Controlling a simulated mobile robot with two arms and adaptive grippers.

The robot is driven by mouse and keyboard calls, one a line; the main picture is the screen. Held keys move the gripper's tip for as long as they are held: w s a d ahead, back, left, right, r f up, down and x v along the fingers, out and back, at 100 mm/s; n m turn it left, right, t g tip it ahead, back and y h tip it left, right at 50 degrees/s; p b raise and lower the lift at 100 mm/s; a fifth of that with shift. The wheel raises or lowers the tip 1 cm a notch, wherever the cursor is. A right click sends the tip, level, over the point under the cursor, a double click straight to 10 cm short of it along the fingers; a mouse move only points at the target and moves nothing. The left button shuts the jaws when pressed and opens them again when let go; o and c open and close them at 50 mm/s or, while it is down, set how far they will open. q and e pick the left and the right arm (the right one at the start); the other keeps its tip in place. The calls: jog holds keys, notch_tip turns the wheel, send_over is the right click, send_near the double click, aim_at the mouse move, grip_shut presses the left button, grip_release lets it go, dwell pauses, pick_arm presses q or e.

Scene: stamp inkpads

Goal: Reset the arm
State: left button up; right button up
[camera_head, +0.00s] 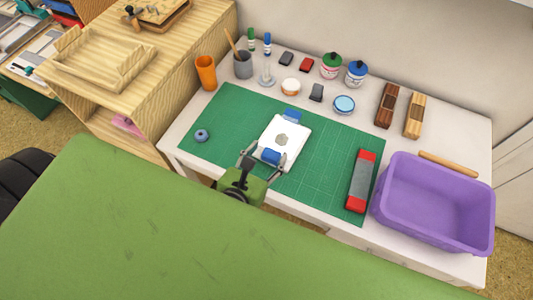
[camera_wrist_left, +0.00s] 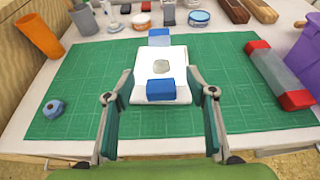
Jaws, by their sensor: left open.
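My left gripper (camera_head: 262,165) is open and empty over the near edge of the green cutting mat (camera_head: 225,125). In the left wrist view its two fingers (camera_wrist_left: 162,117) stand apart, one to each side of the near part of a white block (camera_wrist_left: 175,64). The white block lies on the mat with a grey round mark on top. It has a blue piece (camera_wrist_left: 161,89) at its near end and another blue piece (camera_wrist_left: 159,38) at its far end. I cannot tell whether a finger touches it. My right gripper is not in view.
A small blue round object (camera_head: 201,135) lies on the mat's left. A red and grey bar (camera_head: 361,182) lies on its right, beside a purple bin (camera_head: 432,235). An orange cup (camera_head: 206,72), ink jars (camera_head: 331,66) and wooden blocks (camera_head: 414,116) stand behind.

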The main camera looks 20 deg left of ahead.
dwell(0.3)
pick_arm(q)
jog(key=s+a+n+g+y, duration=0.1)
jog(key=a+n, duration=0.1)
jog(key=n, duration=0.3)
jog(key=a+f+n+g+y, duration=0.1)
jog(key=a+n+g, duration=0.1)
jog(key=n, duration=0.4)
jog(key=s+a+f+n+g+y, duration=0.1)
jog(key=a+n, duration=0.2)
jog(key=n, duration=0.2)
jog(key=shift+s+n, duration=0.3)
jog(key=shift+n, duration=0.1)
jog(key=s+d+f+n+g+h, duration=0.25)
jog(key=s+n+g, duration=0.55)
jog(key=n, duration=0.9)
jog(key=s+f, duration=0.2)
jog(key=f, duration=1.1)
jog(key=s+f, duration=0.2)
jog(key=f, duration=1.1)
jog(key=s+a+f, duration=0.2)
jog(key=s+f, duration=0.6)
jog(key=s+a+f, duration=0.1)
jog(key=s+f, duration=0.6)
jog(key=s, duration=0.2)
jog(key=shift+a+f+g, duration=0.3)
jog(key=shift+a+f, duration=0.05)
jog(key=shift+f, duration=0.05)
